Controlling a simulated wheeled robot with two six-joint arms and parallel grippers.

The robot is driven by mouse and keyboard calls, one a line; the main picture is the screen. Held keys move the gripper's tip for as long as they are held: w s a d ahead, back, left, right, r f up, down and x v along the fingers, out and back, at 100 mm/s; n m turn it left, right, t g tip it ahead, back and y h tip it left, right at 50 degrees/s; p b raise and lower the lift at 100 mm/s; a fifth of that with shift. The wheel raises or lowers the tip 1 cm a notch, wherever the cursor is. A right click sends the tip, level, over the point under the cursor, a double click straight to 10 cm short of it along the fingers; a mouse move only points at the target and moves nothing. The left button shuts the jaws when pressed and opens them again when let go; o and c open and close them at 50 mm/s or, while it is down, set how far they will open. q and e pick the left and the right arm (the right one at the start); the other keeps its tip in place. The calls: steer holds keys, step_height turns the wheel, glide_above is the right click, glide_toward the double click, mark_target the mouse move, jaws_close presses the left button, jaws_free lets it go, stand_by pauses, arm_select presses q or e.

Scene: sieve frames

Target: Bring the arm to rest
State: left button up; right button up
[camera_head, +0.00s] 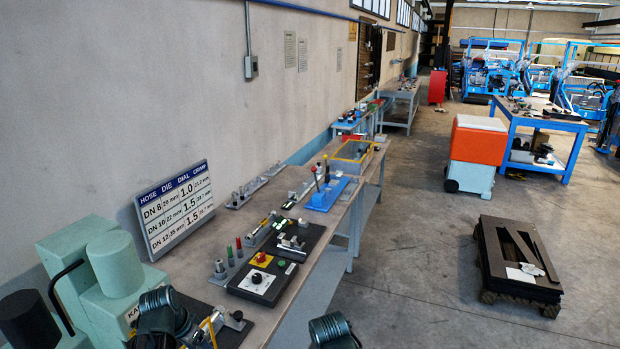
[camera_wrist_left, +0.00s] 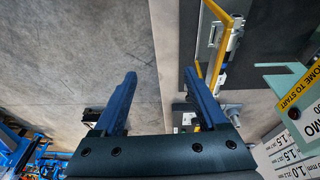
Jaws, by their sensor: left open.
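My left gripper (camera_wrist_left: 160,74) shows in the left wrist view with its two blue-black fingers spread apart and nothing between them. Past the fingers lie the grey floor and the edge of the workbench. In the head view I cannot make out the left gripper's fingers. Dark ribbed parts stand at the bottom edge there, and I cannot tell whether they belong to my arms. My right gripper does not show in either view.
The workbench (camera_head: 318,237) runs along the wall, with a dial box (camera_head: 262,280), a blue lever fixture (camera_head: 327,195) and a pale green machine (camera_head: 95,285). A sign (camera_head: 178,208) leans behind.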

arm_select(q)
steer(key=s+d+f+g+y+b, duration=0.1)
steer(key=s+d+f+b, duration=0.2)
steer(key=d, duration=0.4)
steer(key=s+d+f+y+b, duration=0.1)
steer(key=s+d+f+b, duration=0.3)
steer(key=d+f+b, duration=0.2)
steer(key=s+d+f+g+y+b, duration=0.1)
steer(key=s+d+f+b, duration=0.3)
steer(key=d, duration=0.5)
step_height(320, 180, down, 2)
steer(key=shift+f+n+g+b, duration=0.15)
steer(key=shift+n+g+b, duration=0.15)
